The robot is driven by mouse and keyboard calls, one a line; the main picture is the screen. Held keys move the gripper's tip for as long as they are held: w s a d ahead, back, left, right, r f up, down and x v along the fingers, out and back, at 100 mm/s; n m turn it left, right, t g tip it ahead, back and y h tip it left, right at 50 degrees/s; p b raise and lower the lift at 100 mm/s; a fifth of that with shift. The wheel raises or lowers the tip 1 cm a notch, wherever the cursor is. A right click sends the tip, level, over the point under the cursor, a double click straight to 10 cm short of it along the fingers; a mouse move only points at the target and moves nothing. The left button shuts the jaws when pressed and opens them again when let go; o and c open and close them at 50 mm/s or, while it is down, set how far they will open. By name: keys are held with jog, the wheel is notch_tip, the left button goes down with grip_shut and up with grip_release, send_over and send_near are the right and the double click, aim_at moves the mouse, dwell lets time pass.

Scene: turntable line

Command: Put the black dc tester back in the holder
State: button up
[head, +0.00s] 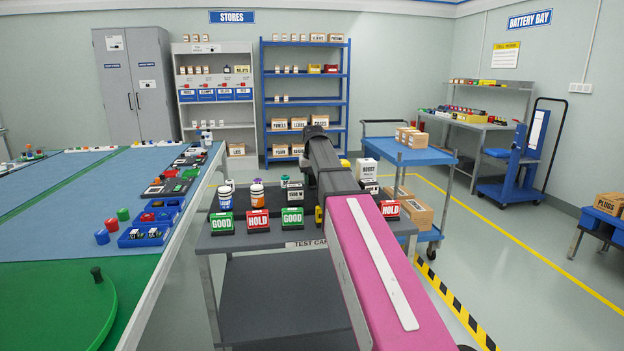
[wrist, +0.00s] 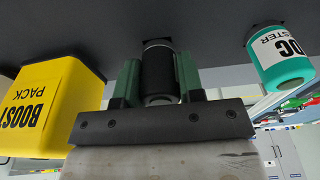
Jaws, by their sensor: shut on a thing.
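In the wrist view my gripper (wrist: 158,82) is shut on the black dc tester (wrist: 158,70), a dark cylinder with a pale end, held between its two green fingers. The tester's far end is close to a dark grey surface (wrist: 100,25), by a dark patch; I cannot tell if that patch is the holder's opening or a shadow, or whether they touch. A teal dc tester (wrist: 280,62) with a white label is at the right, its end also at a dark patch. In the head view my arm hides the gripper and black tester.
A yellow boost pack (wrist: 55,105) is close left of my gripper in the wrist view. In the head view, the test cart (head: 240,243) carries green GOOD signs (head: 222,223), red HOLD signs (head: 258,221) and several small cylinders. The turntable bench (head: 60,262) is left; a blue cart (head: 408,150) stands behind.

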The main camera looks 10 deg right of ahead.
jog(key=shift+f, duration=0.15)
jog(key=o, duration=1.1)
jog(key=shift+c, duration=0.2)
